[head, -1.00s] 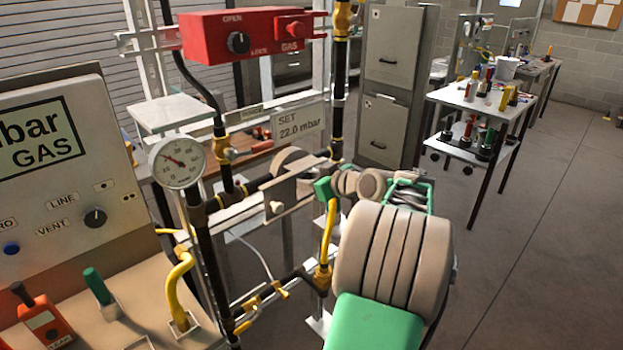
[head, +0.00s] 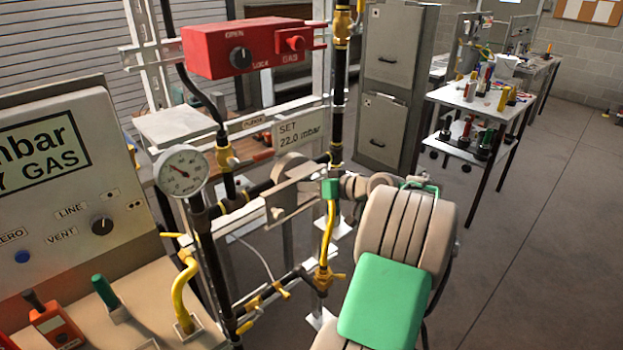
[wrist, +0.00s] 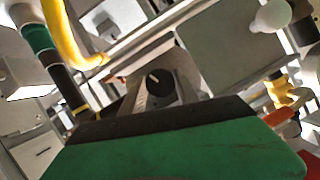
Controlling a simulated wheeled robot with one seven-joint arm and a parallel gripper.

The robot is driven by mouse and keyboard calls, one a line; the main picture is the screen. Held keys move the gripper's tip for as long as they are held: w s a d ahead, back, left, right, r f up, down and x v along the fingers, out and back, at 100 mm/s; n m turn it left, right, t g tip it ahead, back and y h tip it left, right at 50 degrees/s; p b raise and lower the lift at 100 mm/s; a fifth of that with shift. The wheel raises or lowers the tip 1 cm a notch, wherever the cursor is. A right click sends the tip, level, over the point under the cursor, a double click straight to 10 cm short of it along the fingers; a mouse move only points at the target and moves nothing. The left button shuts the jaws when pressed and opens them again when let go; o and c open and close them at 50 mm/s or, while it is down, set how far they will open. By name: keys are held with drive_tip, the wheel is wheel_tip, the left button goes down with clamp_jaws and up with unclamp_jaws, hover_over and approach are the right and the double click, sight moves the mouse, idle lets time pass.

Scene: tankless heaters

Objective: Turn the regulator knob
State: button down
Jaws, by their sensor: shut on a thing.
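The regulator is partly hidden behind my gripper on the dark pipe frame in the head view; a grey round housing (head: 290,167) shows there. In the wrist view, a dark round knob with a white mark (wrist: 155,83) lies ahead of my green and black hand, between grey sides. My gripper (head: 288,200) is at the regulator from the right, its green hand piece beside the yellow pipe. It is shut on the regulator knob, though the contact itself is mostly hidden. A white pressure gauge (head: 181,171) stands to the left, and a "SET 22.0 mbar" sign (head: 300,130) hangs behind.
Yellow gas pipes (head: 327,235) and dark pipes run close around my gripper. A red gas box (head: 247,47) is above. A cart (head: 475,105) and open floor are at right.

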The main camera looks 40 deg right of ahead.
drive_tip(key=shift+d+r+m+p, duration=0.1)
drive_tip(key=shift+m+p, duration=0.3)
drive_tip(key=shift+y, duration=0.4)
drive_tip(key=c, duration=1.2)
unclamp_jaws()
drive_tip(key=shift+s, duration=0.15)
drive_tip(key=b+v, duration=0.1)
drive_tip(key=v, duration=0.6)
drive_tip(key=shift+s, duration=0.35)
